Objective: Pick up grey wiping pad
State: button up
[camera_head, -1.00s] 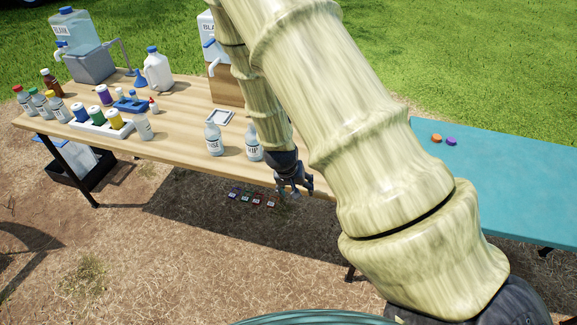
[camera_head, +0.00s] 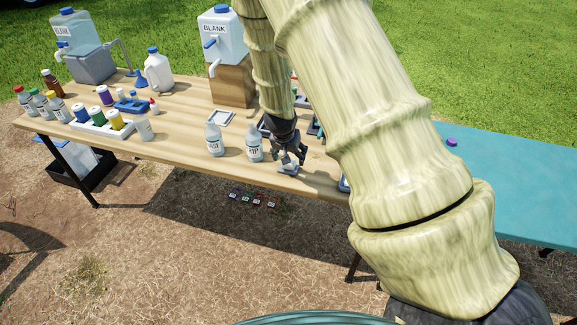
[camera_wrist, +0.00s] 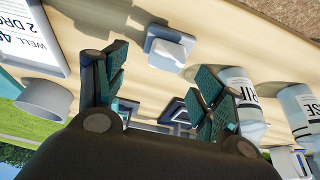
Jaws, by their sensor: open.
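What looks like the grey wiping pad (camera_wrist: 168,49) is a small pale block on a blue-grey square holder (camera_wrist: 157,60) in the wrist view. In the head view the holder (camera_head: 288,170) lies near the table's front edge, right of the RIP bottle; the pad is too small to make out there. My gripper (camera_head: 292,158) is just above and behind the holder in the picture. In the wrist view my gripper (camera_wrist: 163,85) has its fingers spread apart with nothing between them, and the pad lies beyond the fingertips.
The RIP bottle (camera_head: 254,144) stands close left of my gripper, with another white bottle (camera_head: 214,138) further left. A BLANK container (camera_head: 222,38) on a wooden block (camera_head: 232,82) stands behind. A white labelled sheet (camera_wrist: 32,36) shows in the wrist view. A teal table (camera_head: 500,175) is at right.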

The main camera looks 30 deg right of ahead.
jog(key=shift+w+a+p+x, duration=0.15)
jog(key=shift+p+x, duration=0.15)
jog(key=shift+x, duration=1)
jog(key=shift+w+a+p+x, duration=0.15)
jog(key=shift+p+x, duration=0.15)
jog(key=shift+x, duration=1)
jog(key=c, duration=1.1)
jog(key=shift+r, duration=0.55)
jog(key=b+v, duration=0.1)
jog(key=v, duration=0.1)
jog(key=shift+s+r, duration=0.1)
jog(key=shift+r, duration=0.15)
jog(key=s+a+r+b, duration=0.1)
jog(key=s+a+b, duration=0.2)
jog(key=s+a, duration=0.7)
jog(key=shift+s+a+r, duration=0.2)
jog(key=shift+a+r, duration=0.1)
jog(key=shift+a, duration=0.25)
